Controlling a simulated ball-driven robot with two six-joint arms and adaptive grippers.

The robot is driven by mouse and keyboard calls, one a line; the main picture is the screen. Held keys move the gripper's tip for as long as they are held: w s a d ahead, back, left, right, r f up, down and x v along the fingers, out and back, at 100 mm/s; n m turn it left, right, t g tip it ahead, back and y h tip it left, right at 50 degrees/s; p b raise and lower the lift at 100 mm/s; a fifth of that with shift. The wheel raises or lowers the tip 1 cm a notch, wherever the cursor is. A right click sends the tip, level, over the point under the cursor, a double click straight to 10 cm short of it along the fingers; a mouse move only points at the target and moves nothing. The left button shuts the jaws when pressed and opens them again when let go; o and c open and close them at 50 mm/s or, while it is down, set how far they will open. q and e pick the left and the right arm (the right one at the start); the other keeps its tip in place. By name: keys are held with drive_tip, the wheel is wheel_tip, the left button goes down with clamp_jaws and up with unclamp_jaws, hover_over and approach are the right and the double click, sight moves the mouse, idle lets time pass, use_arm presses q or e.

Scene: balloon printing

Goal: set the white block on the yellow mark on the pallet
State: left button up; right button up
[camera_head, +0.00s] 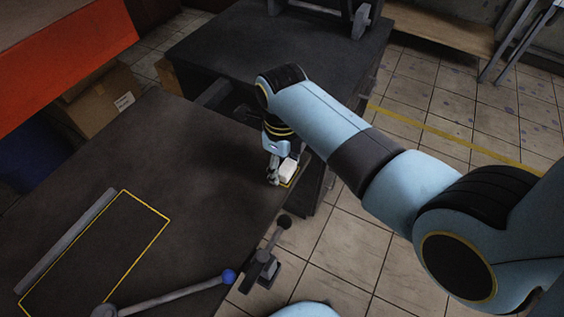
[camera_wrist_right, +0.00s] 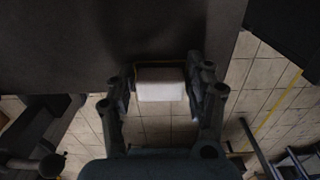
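The white block (camera_head: 288,170) is at the right edge of the dark table, by my right gripper (camera_head: 277,174), which points down. In the right wrist view the block (camera_wrist_right: 160,85) lies between the two fingers of my right gripper (camera_wrist_right: 160,80). The fingers are close to its left and right sides; whether they touch it I cannot tell. A thin yellow line (camera_wrist_right: 160,64) runs along the block's far side, and yellow (camera_head: 290,183) shows beside the block in the head view. What lies directly under the block is hidden. My left gripper is not in view.
A large yellow-outlined rectangle (camera_head: 120,240) and a grey bar (camera_head: 66,240) are on the dark table (camera_head: 180,150). A lever with a blue knob (camera_head: 229,276) and a black-knobbed clamp (camera_head: 262,268) are at the front edge. A second dark table (camera_head: 240,45) stands behind.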

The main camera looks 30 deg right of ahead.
sight(282, 165)
drive_tip(key=shift+o, duration=1.3)
wheel_tip(282, 165, up, 12)
drive_tip(key=p, duration=0.1)
drive_tip(key=shift+r, duration=0.2)
